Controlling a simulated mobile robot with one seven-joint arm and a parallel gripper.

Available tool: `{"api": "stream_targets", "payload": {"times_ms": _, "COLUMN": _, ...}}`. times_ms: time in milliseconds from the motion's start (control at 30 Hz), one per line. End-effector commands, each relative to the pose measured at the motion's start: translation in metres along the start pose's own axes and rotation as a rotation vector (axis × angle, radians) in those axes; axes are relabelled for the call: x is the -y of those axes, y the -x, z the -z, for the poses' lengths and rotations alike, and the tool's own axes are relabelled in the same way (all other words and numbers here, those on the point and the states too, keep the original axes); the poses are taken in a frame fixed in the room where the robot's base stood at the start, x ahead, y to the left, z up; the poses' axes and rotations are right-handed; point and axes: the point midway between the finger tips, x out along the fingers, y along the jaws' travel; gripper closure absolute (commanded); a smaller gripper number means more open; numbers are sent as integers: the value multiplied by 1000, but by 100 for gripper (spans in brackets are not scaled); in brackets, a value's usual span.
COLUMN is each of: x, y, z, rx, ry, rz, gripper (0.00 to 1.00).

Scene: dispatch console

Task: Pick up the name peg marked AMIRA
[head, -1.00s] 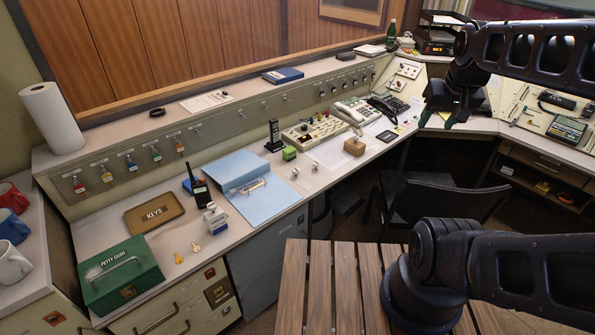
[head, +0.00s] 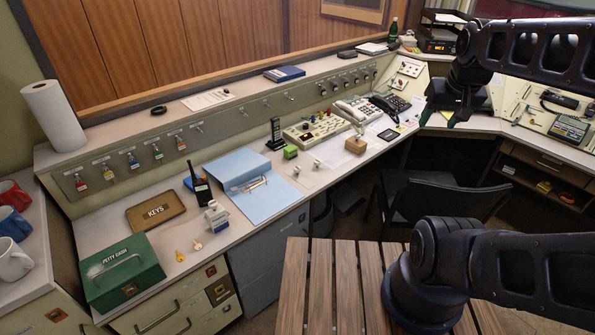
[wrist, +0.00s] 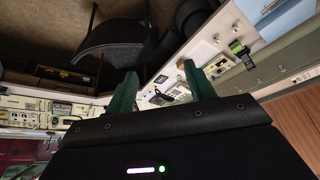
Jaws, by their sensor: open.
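I cannot read the name AMIRA anywhere. Two small pale pegs stand on the desk, a left one (head: 297,170) and a right one (head: 317,164). They are beside the papers in front of the switch panel, and any marking on them is too small to read. My gripper (head: 438,117) is at the upper right of the head view, over the right part of the console and well away from these pegs. In the wrist view my gripper (wrist: 163,90) shows two green fingers spread apart with nothing between them.
A blue folder (head: 262,200), a radio (head: 201,190) and a green cash box (head: 122,275) are farther left. A black chair (head: 440,200) stands before the desk.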

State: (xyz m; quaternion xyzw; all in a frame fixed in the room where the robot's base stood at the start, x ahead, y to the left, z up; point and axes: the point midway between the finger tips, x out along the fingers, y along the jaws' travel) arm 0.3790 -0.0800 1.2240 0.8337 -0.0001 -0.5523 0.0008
Motion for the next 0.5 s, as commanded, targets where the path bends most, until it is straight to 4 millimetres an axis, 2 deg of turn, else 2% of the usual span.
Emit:
{"api": "stream_targets", "payload": {"times_ms": 133, "x": 1, "y": -1, "z": 3, "rx": 3, "ry": 10, "rz": 1, "gripper": 46}}
{"api": "stream_targets", "payload": {"times_ms": 233, "x": 4, "y": -4, "z": 13, "rx": 15, "ry": 45, "rz": 2, "gripper": 46}}
{"api": "stream_targets", "payload": {"times_ms": 500, "x": 24, "y": -26, "z": 64, "rx": 70, "ry": 248, "rz": 10, "gripper": 46}}
